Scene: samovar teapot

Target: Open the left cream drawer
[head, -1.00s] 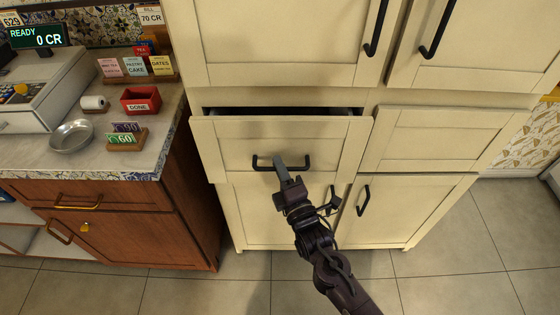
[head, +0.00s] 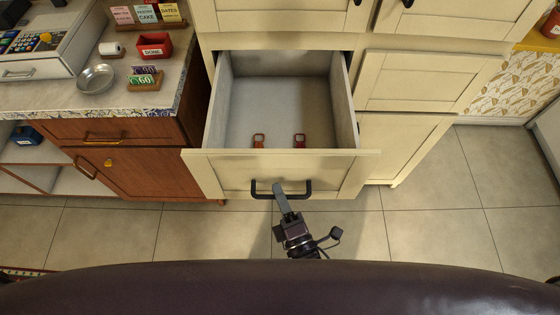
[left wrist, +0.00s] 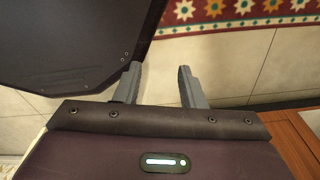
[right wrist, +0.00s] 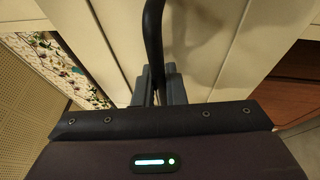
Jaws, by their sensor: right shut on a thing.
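The left cream drawer (head: 270,168) is pulled far out of the cream cabinet in the head view. Its grey inside shows, with two small orange-red items (head: 299,140) lying near the front. My right gripper (head: 283,197) is at the drawer's dark bar handle (head: 262,192), shut on it. In the right wrist view the fingers (right wrist: 160,85) close around the dark handle (right wrist: 153,40). My left gripper (left wrist: 160,85) shows only in its wrist view, open and empty, with its fingers well apart above the floor.
The right cream drawer (head: 415,80) is shut. A wooden counter (head: 130,160) stands to the left with a metal bowl (head: 95,78), a red box (head: 154,45) and a cash register (head: 40,45). Tiled floor (head: 430,225) is clear at the right front.

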